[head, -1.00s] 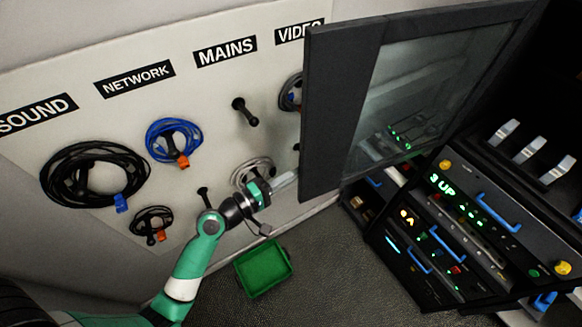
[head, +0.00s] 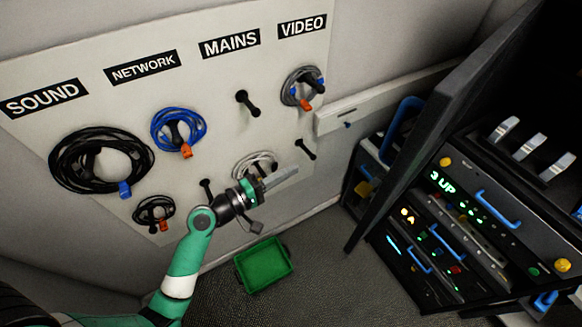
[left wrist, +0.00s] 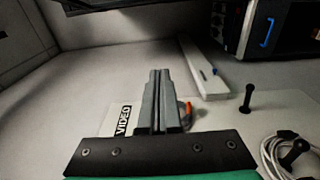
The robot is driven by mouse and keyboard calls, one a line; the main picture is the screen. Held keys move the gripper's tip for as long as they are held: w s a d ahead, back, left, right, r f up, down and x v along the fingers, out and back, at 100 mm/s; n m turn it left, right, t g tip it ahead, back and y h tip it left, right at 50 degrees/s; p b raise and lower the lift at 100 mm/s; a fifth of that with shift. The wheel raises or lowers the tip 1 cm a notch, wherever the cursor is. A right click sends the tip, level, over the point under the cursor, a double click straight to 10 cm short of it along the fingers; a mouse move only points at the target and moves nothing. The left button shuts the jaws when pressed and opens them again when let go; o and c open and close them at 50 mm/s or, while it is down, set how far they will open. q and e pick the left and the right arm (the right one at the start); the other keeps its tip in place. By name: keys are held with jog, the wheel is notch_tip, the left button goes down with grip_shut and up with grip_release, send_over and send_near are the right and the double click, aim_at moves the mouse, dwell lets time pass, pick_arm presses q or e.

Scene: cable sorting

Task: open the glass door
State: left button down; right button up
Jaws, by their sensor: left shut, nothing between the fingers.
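The glass door (head: 432,135) is a dark-framed panel at the rack on the right of the head view. It stands swung out and shows nearly edge-on, so its glass is hidden. My left gripper (head: 284,178) is shut and empty, left of the door and apart from it, in front of the cable wall. Its closed fingers (left wrist: 157,100) also show in the left wrist view. My right gripper is not in view.
The cable wall (head: 225,110) carries pegs with hanging cables. A green bin (head: 263,266) stands on the floor below my left gripper. The equipment rack (head: 470,215) is at the right. A white ledge (head: 365,108) runs along the wall beyond the gripper. Floor between bin and rack is clear.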

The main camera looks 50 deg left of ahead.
pick_arm(q)
jog(key=s+d+b, duration=0.1)
jog(key=s+d, duration=0.2)
jog(key=s, duration=0.5)
jog(key=shift+d, duration=0.35)
jog(key=shift+f, duration=0.1)
